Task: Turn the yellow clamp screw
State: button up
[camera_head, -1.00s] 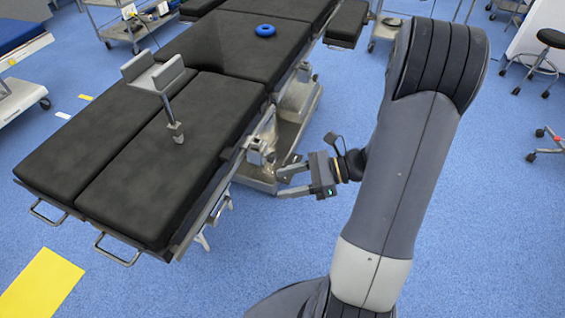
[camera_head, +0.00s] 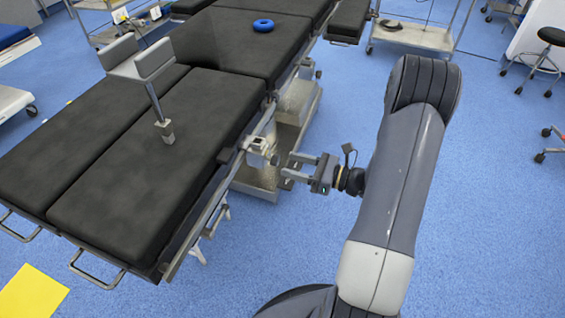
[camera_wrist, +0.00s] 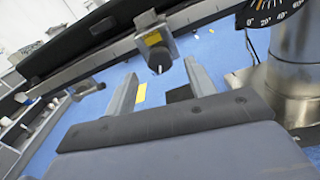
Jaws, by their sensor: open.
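The operating table (camera_head: 150,165) has a metal side rail (camera_head: 212,198) along its near edge. A grey clamp block (camera_head: 258,150) sits on the rail. My gripper (camera_head: 288,166) is open and empty, just right of the clamp with a small gap. In the wrist view its two fingers (camera_wrist: 160,75) point towards the rail, with the knob above and between their tips.
The table's metal base (camera_head: 262,180) stands behind the clamp. A dial (camera_wrist: 265,14) shows at the wrist view's upper right.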

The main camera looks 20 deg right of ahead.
aim_at(278, 161)
jog(key=shift+x, duration=1.95)
jog(key=c, duration=1)
jog(key=shift+o, duration=0.2)
